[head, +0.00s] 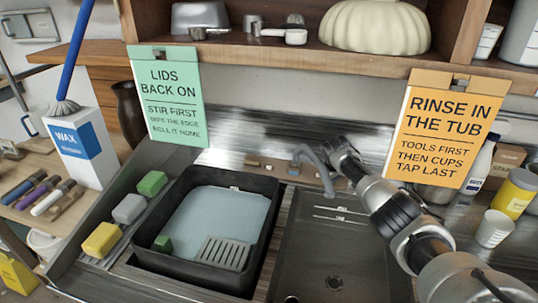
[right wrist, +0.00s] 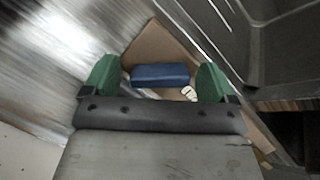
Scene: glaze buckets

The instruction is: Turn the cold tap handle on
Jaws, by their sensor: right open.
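The grey curved tap (head: 318,166) stands at the back of the sink (head: 325,250). My right gripper (head: 340,150) is at the back of the sink, close to the right of the tap, partly hidden by my own arm. In the right wrist view, its two green fingertips (right wrist: 158,80) are spread apart. A blue bar (right wrist: 160,75) shows between and beyond them, over a brown surface; it may be the cold handle, but I cannot tell whether the fingers touch it. My left gripper is out of view.
A black tub (head: 262,225) of pale water stands left of the sink. An orange sign (head: 440,125) hangs from the shelf beside my right arm. A white cup (head: 493,229) and a yellow container (head: 515,193) stand at the right.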

